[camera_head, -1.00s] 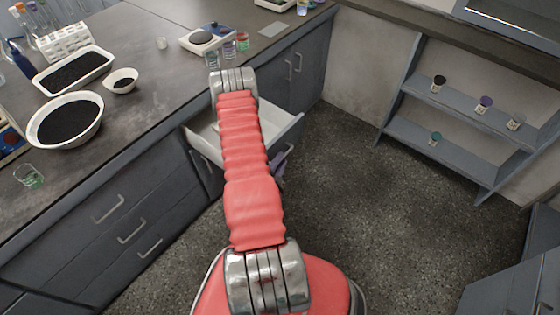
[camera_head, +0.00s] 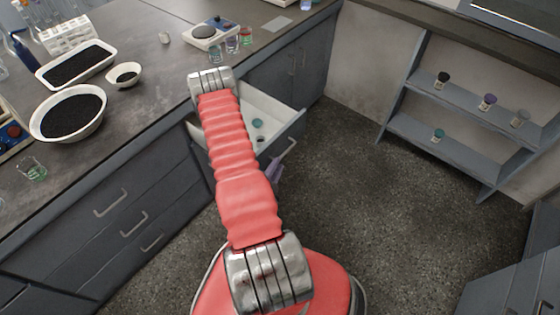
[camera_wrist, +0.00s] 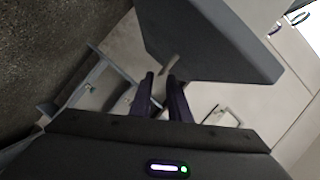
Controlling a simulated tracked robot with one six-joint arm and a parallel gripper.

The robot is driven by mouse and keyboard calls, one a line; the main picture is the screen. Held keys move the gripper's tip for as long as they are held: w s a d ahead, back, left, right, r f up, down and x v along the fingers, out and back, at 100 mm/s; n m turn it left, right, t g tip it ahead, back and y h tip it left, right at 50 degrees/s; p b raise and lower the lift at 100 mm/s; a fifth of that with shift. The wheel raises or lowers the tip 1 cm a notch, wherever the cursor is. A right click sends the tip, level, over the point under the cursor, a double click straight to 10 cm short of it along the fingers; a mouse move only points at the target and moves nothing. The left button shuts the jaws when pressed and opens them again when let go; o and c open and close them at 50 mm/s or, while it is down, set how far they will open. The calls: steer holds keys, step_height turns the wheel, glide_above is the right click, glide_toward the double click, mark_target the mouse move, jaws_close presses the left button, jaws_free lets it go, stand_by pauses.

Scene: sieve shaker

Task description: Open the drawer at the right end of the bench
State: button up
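The drawer (camera_head: 283,134) at the right end of the bench stands pulled out, its pale inside showing. Small teal-topped items (camera_head: 257,123) lie in it. Its bar handle (camera_head: 288,150) is on the grey front, which also fills the upper middle of the wrist view (camera_wrist: 215,40). My gripper (camera_head: 276,170) is just below and left of the handle in the head view, partly hidden by my red arm. In the wrist view its two dark fingers (camera_wrist: 160,78) are apart, with the handle's end (camera_wrist: 168,66) just beyond the tips. I see nothing held between them.
The bench top (camera_head: 150,90) carries bowls and a tray of dark grains, a balance (camera_head: 208,33) and glass beakers. Closed drawers (camera_head: 130,215) are at left. A low shelf (camera_head: 460,120) with jars stands at right. The speckled floor (camera_head: 380,220) between is clear.

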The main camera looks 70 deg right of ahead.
steer(key=shift+v, duration=2.85)
